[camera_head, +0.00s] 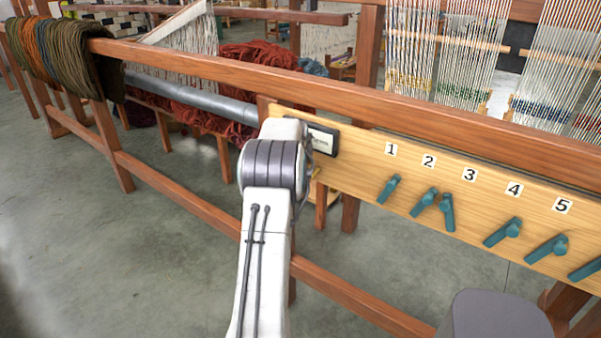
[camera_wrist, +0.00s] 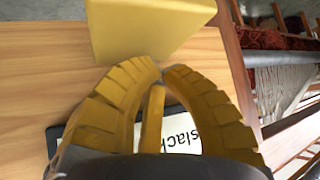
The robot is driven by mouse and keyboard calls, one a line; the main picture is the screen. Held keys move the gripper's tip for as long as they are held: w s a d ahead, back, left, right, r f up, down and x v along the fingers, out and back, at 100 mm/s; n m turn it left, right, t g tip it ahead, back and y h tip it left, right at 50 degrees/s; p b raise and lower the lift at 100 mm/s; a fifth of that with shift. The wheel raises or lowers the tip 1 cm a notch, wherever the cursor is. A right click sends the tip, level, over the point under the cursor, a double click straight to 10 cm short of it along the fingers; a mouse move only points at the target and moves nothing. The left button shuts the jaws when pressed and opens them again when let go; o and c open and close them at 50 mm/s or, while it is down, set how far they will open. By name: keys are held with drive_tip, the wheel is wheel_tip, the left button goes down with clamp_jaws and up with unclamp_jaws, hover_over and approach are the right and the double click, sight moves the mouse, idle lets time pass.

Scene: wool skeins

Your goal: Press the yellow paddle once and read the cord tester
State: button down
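The yellow paddle (camera_wrist: 145,28) shows as a plain yellow block at the top of the wrist view. My gripper (camera_wrist: 161,68) has ridged yellow fingers whose tips are together or nearly so, with nothing seen held between the tips. The tips are just below the paddle in the picture; I cannot tell whether they touch it. The cord tester's display (camera_wrist: 185,138) is partly behind the fingers, and the word "slack" shows on it, turned over. In the head view, the dark-framed display (camera_head: 322,140) shows beside my arm, its text too small to read. My arm hides the gripper there.
A wooden board (camera_head: 362,160) carries teal levers (camera_head: 446,212) under number labels, right of my arm. A long wooden rail (camera_head: 420,100) runs above it. Dark skeins (camera_head: 60,55) hang at the far left. Looms stand behind. Grey floor (camera_head: 100,250) is clear at the left.

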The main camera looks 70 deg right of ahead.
drive_tip(key=shift+f, duration=0.2)
idle(1.1)
drive_tip(key=shift+f+b, duration=0.25)
drive_tip(key=shift+b, duration=0.2)
drive_tip(key=shift+a+f+b, duration=0.1)
drive_tip(key=shift+f+b, duration=1)
drive_tip(key=shift+f, duration=0.4)
idle(1.3)
drive_tip(key=shift+r, duration=0.1)
idle(0.4)
drive_tip(key=shift+r+p, duration=1.2)
drive_tip(key=shift+r, duration=0.6)
drive_tip(key=shift+r, duration=0.1)
drive_tip(key=shift+r+p, duration=1.85)
drive_tip(key=shift+r, duration=0.55)
